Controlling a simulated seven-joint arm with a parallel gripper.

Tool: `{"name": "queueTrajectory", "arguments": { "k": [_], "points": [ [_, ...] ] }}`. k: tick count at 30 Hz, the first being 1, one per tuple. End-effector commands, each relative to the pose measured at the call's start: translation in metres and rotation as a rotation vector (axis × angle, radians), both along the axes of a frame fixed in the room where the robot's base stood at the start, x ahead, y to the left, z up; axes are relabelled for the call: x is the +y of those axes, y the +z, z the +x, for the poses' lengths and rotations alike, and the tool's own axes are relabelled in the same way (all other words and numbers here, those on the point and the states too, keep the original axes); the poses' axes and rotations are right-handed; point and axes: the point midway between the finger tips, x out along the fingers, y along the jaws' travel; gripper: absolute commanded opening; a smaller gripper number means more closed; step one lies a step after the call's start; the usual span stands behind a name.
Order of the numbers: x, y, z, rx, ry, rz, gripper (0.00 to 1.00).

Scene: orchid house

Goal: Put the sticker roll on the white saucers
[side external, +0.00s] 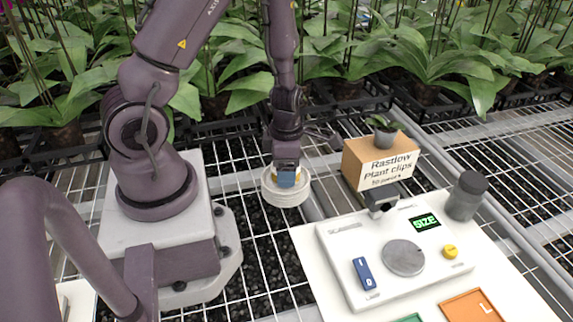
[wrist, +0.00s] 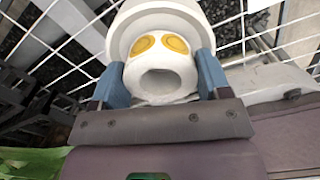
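The sticker roll (wrist: 160,60) is white with a hollow core and two yellow round stickers showing in the wrist view. My gripper (side external: 287,178) has blue fingers, one on each side of the roll, and they appear to touch it. The white saucers (side external: 285,198) form a round stack on the wire bench, directly under my gripper. Their pale rim (wrist: 118,38) shows around and behind the roll in the wrist view. In the side view the fingers mostly hide the roll, with a little yellow showing. I cannot tell whether the roll touches the top saucer.
A cardboard box of plant clips (side external: 379,165) with a small potted plant (side external: 385,132) on top stands to the right. A white panel with a grey dial (side external: 403,257) lies in front. A dark grey cylinder (side external: 467,196) stands at its far corner. Orchid plants line the back.

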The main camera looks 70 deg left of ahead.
Motion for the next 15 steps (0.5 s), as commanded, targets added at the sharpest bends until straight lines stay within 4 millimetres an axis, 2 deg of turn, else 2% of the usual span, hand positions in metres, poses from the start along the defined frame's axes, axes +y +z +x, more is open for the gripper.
{"name": "queueTrajectory", "arguments": {
  "k": [1,2,3,11,15],
  "points": [
    [0.0,0.0,0.0,0.0,0.0,0.0,0.82],
    [0.0,0.0,0.0,0.0,0.0,0.0,0.89],
    [0.0,0.0,0.0,0.0,0.0,0.0,0.92],
    [0.0,0.001,0.0,0.0,-0.001,0.0,0.92],
    [0.0,0.011,0.001,-0.002,-0.005,0.004,0.92]
  ]
}}
